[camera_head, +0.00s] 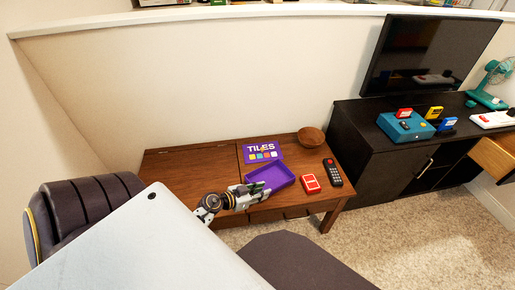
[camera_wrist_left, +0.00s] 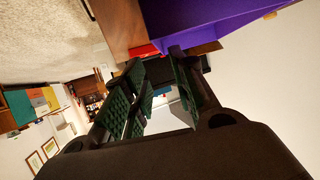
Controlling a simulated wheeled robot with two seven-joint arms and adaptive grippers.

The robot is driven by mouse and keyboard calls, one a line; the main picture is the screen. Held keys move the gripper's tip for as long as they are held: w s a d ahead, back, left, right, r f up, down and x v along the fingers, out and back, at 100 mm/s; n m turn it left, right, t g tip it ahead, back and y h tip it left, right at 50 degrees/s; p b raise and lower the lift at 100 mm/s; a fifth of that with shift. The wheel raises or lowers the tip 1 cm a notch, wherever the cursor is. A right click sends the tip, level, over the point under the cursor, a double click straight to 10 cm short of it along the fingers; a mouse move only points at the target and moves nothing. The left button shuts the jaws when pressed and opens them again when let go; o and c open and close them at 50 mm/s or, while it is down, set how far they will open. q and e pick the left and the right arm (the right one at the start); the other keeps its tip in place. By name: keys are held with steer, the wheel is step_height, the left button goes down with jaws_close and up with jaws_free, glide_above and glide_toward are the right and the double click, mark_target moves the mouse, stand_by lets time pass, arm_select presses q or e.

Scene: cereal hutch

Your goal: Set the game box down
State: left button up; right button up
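The game box, an open purple tray (camera_head: 272,177), appears to rest on the wooden desk near its front edge. Its purple lid marked TILES (camera_head: 262,152) lies flat just behind it. My left gripper (camera_head: 262,190) is at the tray's front left side. In the left wrist view the purple tray (camera_wrist_left: 225,22) fills the top, and my left gripper (camera_wrist_left: 155,68) shows a gap between its two green-padded fingers. One fingertip overlaps the tray wall; I cannot tell whether it touches. My right gripper is not in view.
On the desk (camera_head: 190,165), a red box (camera_head: 310,183), a black remote (camera_head: 332,172) and a wooden bowl (camera_head: 311,137) stand right of the tray. The desk's left part is clear. A dark chair (camera_head: 85,205) is at left, a black cabinet (camera_head: 385,165) at right.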

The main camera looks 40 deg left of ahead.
arm_select(q)
steer(key=shift+v, duration=0.8)
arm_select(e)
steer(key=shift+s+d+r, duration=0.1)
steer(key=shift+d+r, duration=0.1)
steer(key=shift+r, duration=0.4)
arm_select(q)
steer(key=shift+w+r, duration=0.25)
steer(key=shift+r, duration=0.2)
steer(key=w+a+r+n+t+y, duration=0.1)
steer(key=w+a+r+n+y, duration=0.15)
steer(key=r+y, duration=0.25)
steer(key=w+a+r+n+t+y, duration=0.1)
steer(key=r+n+t+y, duration=0.1)
steer(key=r+n+y, duration=0.3)
steer(key=s+d+f+m+g+h, duration=0.3)
steer(key=s+d+g, duration=0.3)
steer(key=d, duration=0.4)
steer(key=s+d+f+m+g+h, duration=0.4)
steer(key=s+d+f+g, duration=0.2)
steer(key=s+d, duration=0.3)
steer(key=shift+s+d+h, duration=0.35)
steer(key=shift+d+h, duration=0.05)
steer(key=shift+d, duration=0.5)
